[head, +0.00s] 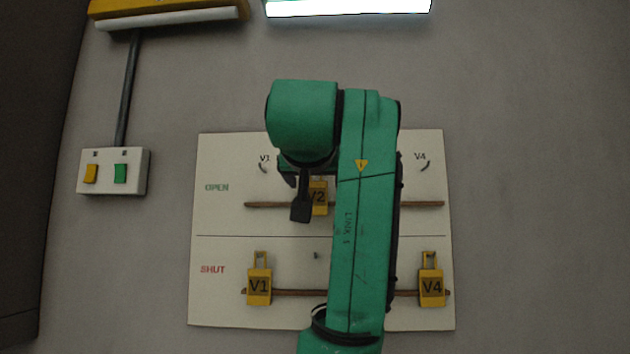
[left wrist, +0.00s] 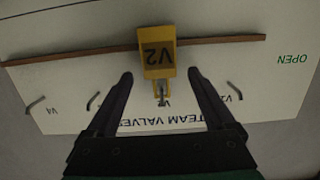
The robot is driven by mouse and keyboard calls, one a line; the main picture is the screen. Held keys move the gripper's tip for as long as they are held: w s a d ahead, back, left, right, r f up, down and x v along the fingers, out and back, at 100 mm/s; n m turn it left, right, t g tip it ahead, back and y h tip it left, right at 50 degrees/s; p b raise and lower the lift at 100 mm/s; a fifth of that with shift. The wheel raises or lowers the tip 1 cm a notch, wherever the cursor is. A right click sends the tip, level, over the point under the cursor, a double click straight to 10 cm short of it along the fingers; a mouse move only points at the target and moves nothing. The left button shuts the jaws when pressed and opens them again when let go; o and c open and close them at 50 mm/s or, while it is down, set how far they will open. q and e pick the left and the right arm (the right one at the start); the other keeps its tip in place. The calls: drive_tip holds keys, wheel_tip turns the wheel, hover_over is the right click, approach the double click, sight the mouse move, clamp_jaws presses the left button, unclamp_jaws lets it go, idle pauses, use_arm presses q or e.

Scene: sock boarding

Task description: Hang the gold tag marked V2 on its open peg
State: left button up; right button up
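The gold V2 tag (head: 319,197) is in the OPEN row of the white board (head: 215,255), partly hidden by my left arm. In the left wrist view the V2 tag (left wrist: 158,52) hangs with its narrow loop over a peg (left wrist: 162,93), its body in front of the brown rail (left wrist: 220,41). My left gripper (head: 308,206) is at the tag; one dark finger shows at the tag's left. In the left wrist view the gripper (left wrist: 160,76) is open, its fingers apart on both sides of the loop with gaps. My right gripper is not in view.
Gold tags V1 (head: 259,286) and V4 (head: 431,287) hang in the SHUT row. A bare peg (head: 316,255) shows between them. Bare OPEN pegs stand at V1 (head: 263,167) and V4 (head: 425,166). A switch box (head: 113,171) is on the wall at left.

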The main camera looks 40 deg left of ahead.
use_arm(q)
drive_tip(key=shift+s+d+b, duration=0.3)
drive_tip(key=shift+s+b, duration=0.05)
drive_tip(key=b+v, duration=0.4)
drive_tip(key=v, duration=0.9)
